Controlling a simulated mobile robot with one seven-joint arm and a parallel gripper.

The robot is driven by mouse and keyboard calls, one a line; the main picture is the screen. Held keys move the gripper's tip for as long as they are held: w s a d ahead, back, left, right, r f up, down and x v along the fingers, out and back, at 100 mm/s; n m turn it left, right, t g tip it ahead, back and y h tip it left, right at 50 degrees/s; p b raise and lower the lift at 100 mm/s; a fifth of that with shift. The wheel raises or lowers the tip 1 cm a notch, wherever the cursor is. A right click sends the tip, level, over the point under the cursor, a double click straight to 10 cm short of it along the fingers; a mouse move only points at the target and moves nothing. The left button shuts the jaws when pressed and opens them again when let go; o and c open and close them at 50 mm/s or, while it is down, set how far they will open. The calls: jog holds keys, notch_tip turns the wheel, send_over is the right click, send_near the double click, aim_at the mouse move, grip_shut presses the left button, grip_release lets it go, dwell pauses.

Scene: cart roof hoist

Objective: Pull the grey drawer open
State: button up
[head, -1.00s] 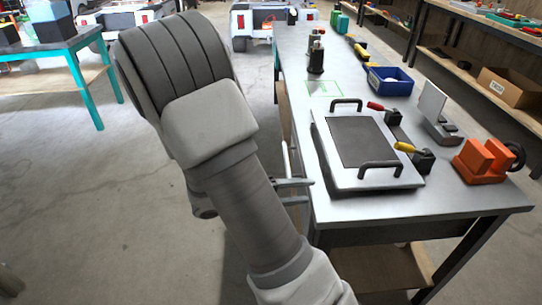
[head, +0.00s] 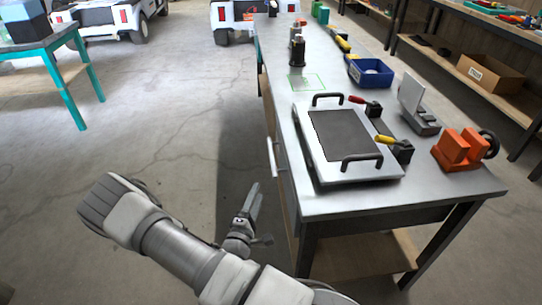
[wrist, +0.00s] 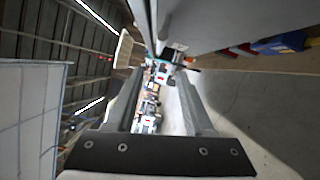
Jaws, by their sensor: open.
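The grey drawer's front is on the left side of the workbench (head: 440,194), seen very obliquely in the head view. A pale upright bar handle (head: 274,158) stands out from that side. My gripper (head: 255,198) is in front of the bench's left side, left of and lower in the picture than the handle, and apart from it. Its jaws are open and nothing shows between them. In the wrist view both fingers stand apart, with distant floor and carts between them. A large grey surface (wrist: 240,22) lies at the top right there; I cannot tell whether it is the drawer.
On the bench are a white panel with dark handles (head: 345,135), red and yellow toggle clamps, an orange vise (head: 462,150) and a blue bin (head: 370,72). A teal table (head: 48,42) stands at the far left. The floor left of the bench is clear.

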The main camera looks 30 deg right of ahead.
aim_at(272, 155)
jog(key=b+x, duration=0.3)
jog(key=x, duration=1.4)
jog(key=shift+w+d+b, duration=0.1)
jog(key=shift+w+b, duration=0.05)
jog(key=shift+b, duration=0.2)
grip_shut()
dwell(0.5)
